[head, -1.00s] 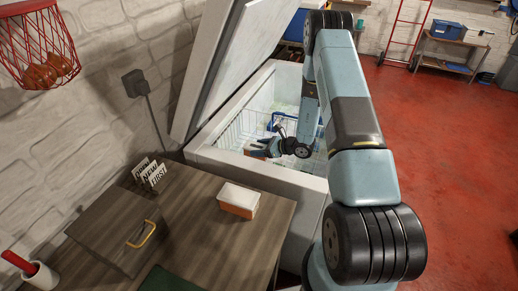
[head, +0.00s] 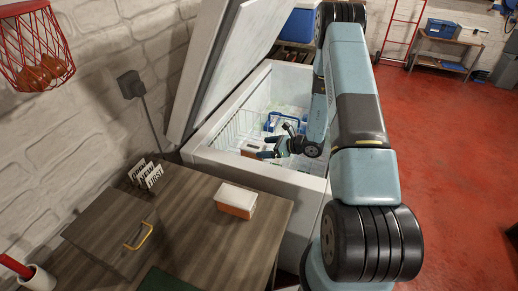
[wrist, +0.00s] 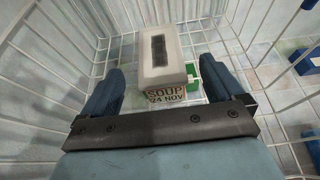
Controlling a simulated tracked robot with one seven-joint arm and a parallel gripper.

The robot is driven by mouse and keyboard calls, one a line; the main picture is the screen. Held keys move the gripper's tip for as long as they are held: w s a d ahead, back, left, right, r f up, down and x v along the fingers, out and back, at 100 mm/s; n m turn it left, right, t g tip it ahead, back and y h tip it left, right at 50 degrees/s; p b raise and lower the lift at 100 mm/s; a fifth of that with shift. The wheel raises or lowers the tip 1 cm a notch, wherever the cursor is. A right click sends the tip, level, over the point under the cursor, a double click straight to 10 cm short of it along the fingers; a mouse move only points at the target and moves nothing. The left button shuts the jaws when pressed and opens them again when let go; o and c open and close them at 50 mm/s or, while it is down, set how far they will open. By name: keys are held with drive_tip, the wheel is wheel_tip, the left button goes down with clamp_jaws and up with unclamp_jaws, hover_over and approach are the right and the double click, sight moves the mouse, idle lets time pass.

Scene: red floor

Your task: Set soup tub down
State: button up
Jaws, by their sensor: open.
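The soup tub (wrist: 163,55) has a pale lid with a dark strip, and its front reads "SOUP 24 NOV". It rests flat inside a white wire basket (wrist: 50,55) in the chest freezer. In the head view the tub (head: 250,150) shows as a small brownish block near the freezer's front wall. My gripper (wrist: 170,60) is open, with one blue finger on each side of the tub and a gap on both sides. In the head view my gripper (head: 268,147) is just right of the tub.
The freezer (head: 262,172) has its lid (head: 225,65) raised at the left. A blue item (head: 283,122) lies deeper inside it. A green box (wrist: 193,72) is beside the tub. Another white-lidded orange tub (head: 236,201) stands on the wooden table (head: 190,225). Basket wires flank my gripper.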

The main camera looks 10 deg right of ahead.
drive_tip(key=shift+v, duration=0.95)
drive_tip(key=shift+d+r, duration=0.1)
drive_tip(key=shift+r, duration=0.15)
drive_tip(key=s+a+r+n+g, duration=0.2)
drive_tip(key=s+r+n, duration=0.2)
drive_tip(key=r, duration=0.5)
drive_tip(key=s+a+r+n+g, duration=0.25)
drive_tip(key=r+n, duration=0.25)
drive_tip(key=r, duration=0.5)
drive_tip(key=s+a+r+n+g, duration=0.2)
drive_tip(key=s+r+n, duration=0.2)
drive_tip(key=r, duration=0.5)
drive_tip(key=s+d+r+n+t+h, duration=0.2)
drive_tip(key=s+r+n+h, duration=0.3)
drive_tip(key=s+r, duration=0.4)
drive_tip(key=s+d+r+n+t+h, duration=0.2)
drive_tip(key=s+d+r+n+h, duration=0.3)
drive_tip(key=s+r, duration=0.4)
drive_tip(key=s+n+h, duration=0.1)
drive_tip(key=s, duration=0.5)
drive_tip(key=shift+r+n+t, duration=0.35)
drive_tip(key=shift+n, duration=0.05)
